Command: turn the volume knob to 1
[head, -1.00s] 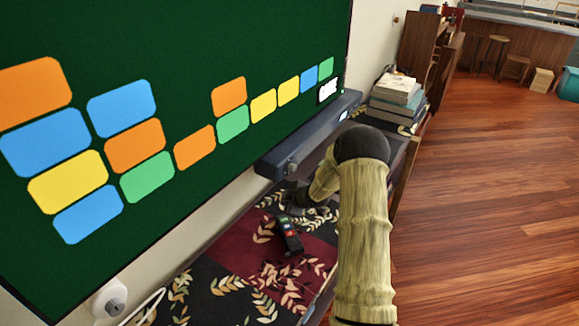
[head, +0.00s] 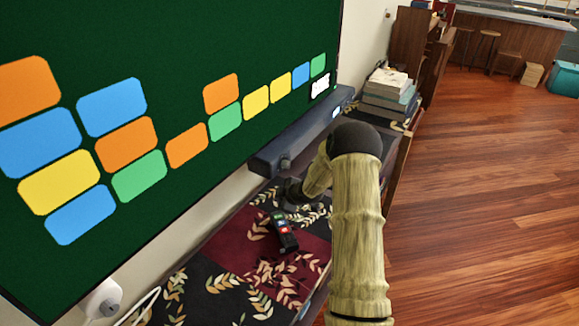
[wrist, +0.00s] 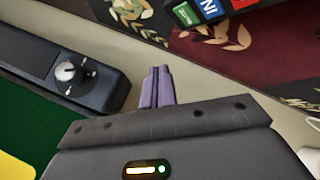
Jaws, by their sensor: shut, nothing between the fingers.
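The volume knob (head: 285,163) is a small round knob on the near end of a dark bar speaker (head: 262,163) below the screen. In the wrist view the knob (wrist: 68,72) is silvery, left of my fingers, on the dark speaker (wrist: 22,48). Its pointer and any scale are too small to read. My gripper (wrist: 158,85) shows purple fingers closed together and empty, to the right of the knob and apart from it. In the head view my gripper (head: 289,190) is a dark shape just below the knob, partly hard to make out.
A green screen (head: 200,50) with coloured tiles hangs above the speaker. A black remote (head: 284,232) lies on the patterned cloth (head: 230,245); it also shows in the wrist view (wrist: 205,10). Stacked books (head: 390,92) stand further back. The wooden floor (head: 480,200) at right is clear.

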